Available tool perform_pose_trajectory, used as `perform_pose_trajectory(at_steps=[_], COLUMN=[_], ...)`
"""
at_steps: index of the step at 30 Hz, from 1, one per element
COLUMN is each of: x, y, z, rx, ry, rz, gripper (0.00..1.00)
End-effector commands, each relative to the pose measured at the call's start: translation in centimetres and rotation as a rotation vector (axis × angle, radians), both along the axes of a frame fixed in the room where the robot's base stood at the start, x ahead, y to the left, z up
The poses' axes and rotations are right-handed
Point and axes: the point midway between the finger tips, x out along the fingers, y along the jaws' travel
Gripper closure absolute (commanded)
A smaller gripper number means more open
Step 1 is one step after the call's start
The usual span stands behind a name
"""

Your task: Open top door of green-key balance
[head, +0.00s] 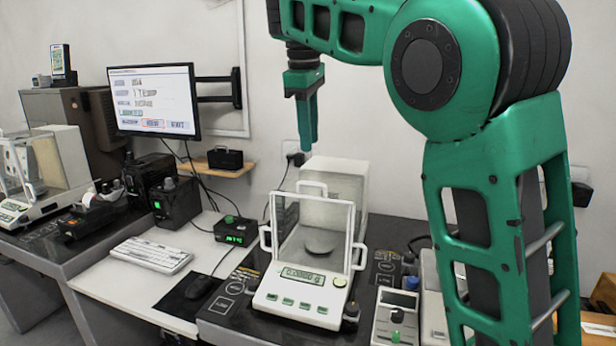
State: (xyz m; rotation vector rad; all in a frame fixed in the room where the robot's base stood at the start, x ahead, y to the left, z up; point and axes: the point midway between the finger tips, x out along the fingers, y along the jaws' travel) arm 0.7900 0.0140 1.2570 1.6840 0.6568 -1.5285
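The balance with green keys (297,304) stands on the dark table in the middle of the head view. Its display is lit, and a round pan (320,243) shows through the clear draft shield (285,222). A white handle (312,186) stands at the top of the shield, and side handles show at left and right. I cannot clearly tell how the top door sits. My gripper (309,140) points down above and behind the balance in the picture, apart from it. It is seen edge-on, so its finger gap is hidden; nothing shows hanging from it.
A second balance (22,212) stands at the far left. A monitor (153,100), keyboard (152,255) and mouse (197,288) are left of the balance.

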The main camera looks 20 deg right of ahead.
Motion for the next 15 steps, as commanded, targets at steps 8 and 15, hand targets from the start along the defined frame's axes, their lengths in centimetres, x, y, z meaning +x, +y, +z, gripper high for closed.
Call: perform_pose_trajectory(at_steps=[8, 15], x=[0.3, 0.6], y=[-0.3, -0.7], z=[-1.9, -4.1], rx=[0.001, -0.001], ry=[0.0, 0.001], rz=[0.002, 0.0], gripper=[0.72, 0.72])
